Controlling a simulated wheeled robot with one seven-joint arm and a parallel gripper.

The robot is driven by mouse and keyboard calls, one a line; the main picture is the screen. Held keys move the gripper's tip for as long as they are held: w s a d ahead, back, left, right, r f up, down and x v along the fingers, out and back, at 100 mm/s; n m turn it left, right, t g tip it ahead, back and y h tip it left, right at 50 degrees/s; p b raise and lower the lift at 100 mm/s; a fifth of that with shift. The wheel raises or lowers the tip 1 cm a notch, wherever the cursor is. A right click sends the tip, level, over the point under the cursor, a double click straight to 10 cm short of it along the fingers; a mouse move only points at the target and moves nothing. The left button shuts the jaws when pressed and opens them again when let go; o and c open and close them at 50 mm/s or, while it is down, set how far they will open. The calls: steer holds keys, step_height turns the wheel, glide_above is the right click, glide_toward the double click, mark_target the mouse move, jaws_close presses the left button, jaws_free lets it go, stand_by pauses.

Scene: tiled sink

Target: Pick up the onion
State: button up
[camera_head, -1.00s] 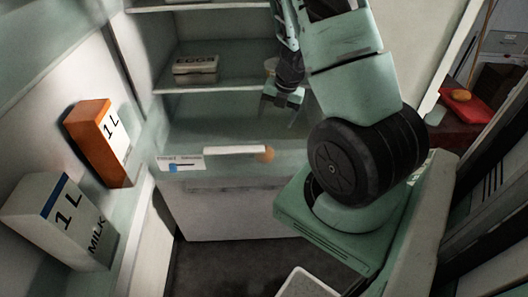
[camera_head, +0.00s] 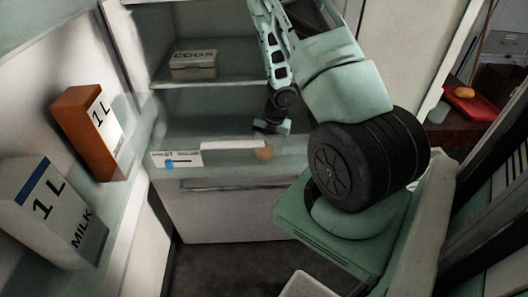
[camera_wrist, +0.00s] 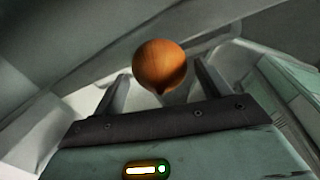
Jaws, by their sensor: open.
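The onion (camera_head: 264,153) is a small round orange-brown ball at the front of the lower shelf in the open fridge. In the wrist view the onion (camera_wrist: 160,66) shows upper middle, just beyond the fingers and between their lines. My gripper (camera_head: 268,133) is directly above and slightly behind the onion in the head view, pointing down into the fridge. In the wrist view my gripper (camera_wrist: 158,88) has its two fingers spread apart, with the onion in line with the gap. I cannot tell whether a finger touches it.
A white bar-shaped item (camera_head: 233,145) lies left of the onion at the shelf front. An egg carton (camera_head: 193,65) sits on the shelf above. An orange carton (camera_head: 88,132) and a milk carton (camera_head: 48,213) stand in the door at left.

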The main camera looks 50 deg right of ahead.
steer(key=shift+x, duration=1.35)
steer(key=c, duration=0.8)
steer(key=shift+r, duration=0.1)
steer(key=shift+c, duration=0.2)
